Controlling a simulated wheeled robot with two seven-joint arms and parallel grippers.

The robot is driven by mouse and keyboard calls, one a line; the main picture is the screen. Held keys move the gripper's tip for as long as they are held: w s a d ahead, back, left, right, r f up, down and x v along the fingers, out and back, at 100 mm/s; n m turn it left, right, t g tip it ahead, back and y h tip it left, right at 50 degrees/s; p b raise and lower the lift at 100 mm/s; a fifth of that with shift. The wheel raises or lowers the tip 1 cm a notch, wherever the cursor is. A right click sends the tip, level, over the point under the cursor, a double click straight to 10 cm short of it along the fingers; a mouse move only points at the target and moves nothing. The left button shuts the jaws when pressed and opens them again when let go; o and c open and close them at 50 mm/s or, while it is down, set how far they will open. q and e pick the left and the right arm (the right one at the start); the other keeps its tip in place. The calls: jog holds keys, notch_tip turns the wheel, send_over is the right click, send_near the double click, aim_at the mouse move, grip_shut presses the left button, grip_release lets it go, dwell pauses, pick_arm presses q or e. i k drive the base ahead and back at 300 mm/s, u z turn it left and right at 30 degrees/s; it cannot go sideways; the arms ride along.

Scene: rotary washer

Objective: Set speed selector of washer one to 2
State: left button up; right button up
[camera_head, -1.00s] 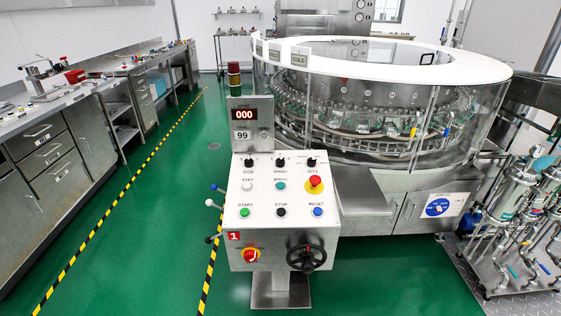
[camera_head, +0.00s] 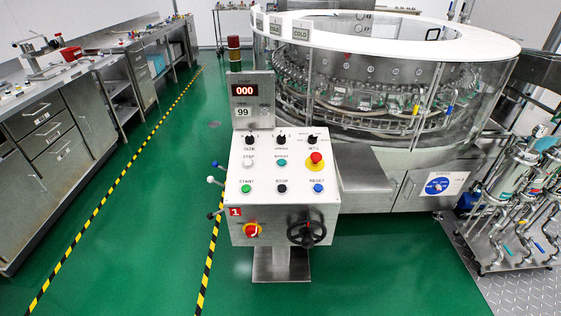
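The control panel of washer one (camera_head: 282,182) stands in the middle of the view, with a red label "1" (camera_head: 235,211) on its front. The speed selector (camera_head: 281,138) is the middle of three black knobs along the panel's top row. Its pointer looks roughly upright, but the setting is too small to read. The size selector (camera_head: 249,138) is to its left and the jets selector (camera_head: 311,138) to its right. The display (camera_head: 244,90) above reads 000 and the one below it 99. Neither of my grippers is in view.
The round glass washer (camera_head: 375,90) stands behind the panel. A red emergency button (camera_head: 316,157), coloured push buttons and a black handwheel (camera_head: 306,233) are on the panel. Steel benches (camera_head: 60,130) line the left. Piping on a cart (camera_head: 515,200) stands right. Green floor before the panel is free.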

aim_at(280, 138)
jog(key=z, duration=0.55)
jog(key=k, duration=0.65)
jog(key=z, duration=0.8)
jog(key=i, duration=1.7)
jog(key=u, duration=0.7)
